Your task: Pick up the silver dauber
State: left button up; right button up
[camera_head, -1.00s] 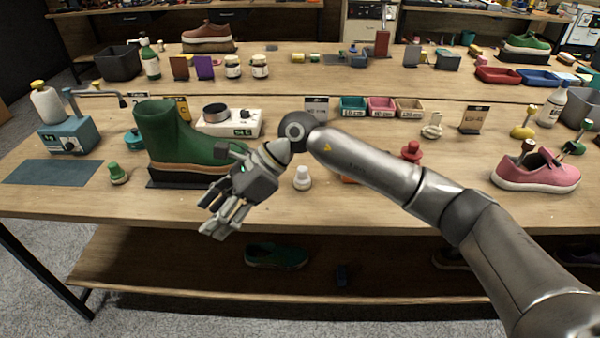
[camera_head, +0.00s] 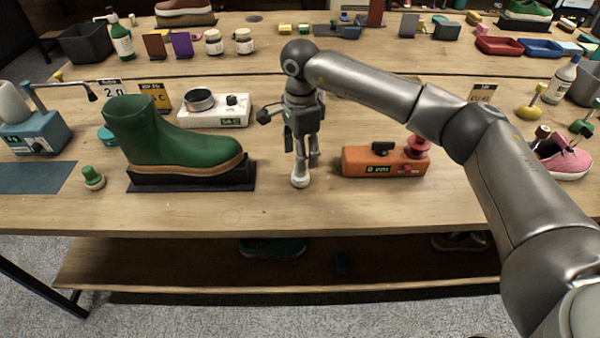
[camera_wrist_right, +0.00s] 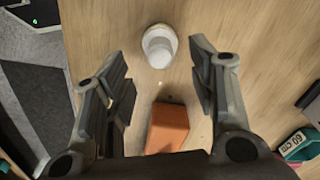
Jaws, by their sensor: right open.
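The silver dauber (camera_head: 300,180), a small pale knob-like piece, stands upright on the table between the green boot and an orange device. Its upper part is partly hidden by my right gripper (camera_head: 301,166), which points down right over it. In the right wrist view the dauber (camera_wrist_right: 159,46) shows as a pale round cap between and slightly beyond the fingertips of my right gripper (camera_wrist_right: 158,62). The fingers are spread with nothing held, and I see a gap on both sides of the dauber. My left gripper is not in view.
The green boot (camera_head: 165,135) on its black stand is left of the dauber. The orange device (camera_head: 362,164) with a red knob is close on the right. A white scale-like device (camera_head: 222,113) stands behind. The table front (camera_head: 280,212) is clear.

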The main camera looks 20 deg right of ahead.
aim_at(300, 180)
notch_tip(300, 180, down, 4)
jog(key=shift+f+p, duration=0.2)
jog(key=shift+p, duration=0.55)
jog(key=shift+f, duration=0.2)
jog(key=c, duration=0.4)
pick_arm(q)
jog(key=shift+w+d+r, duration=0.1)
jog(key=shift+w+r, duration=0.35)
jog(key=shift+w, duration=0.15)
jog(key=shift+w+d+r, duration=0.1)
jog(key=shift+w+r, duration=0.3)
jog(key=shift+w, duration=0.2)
pick_arm(e)
jog(key=c, duration=0.7)
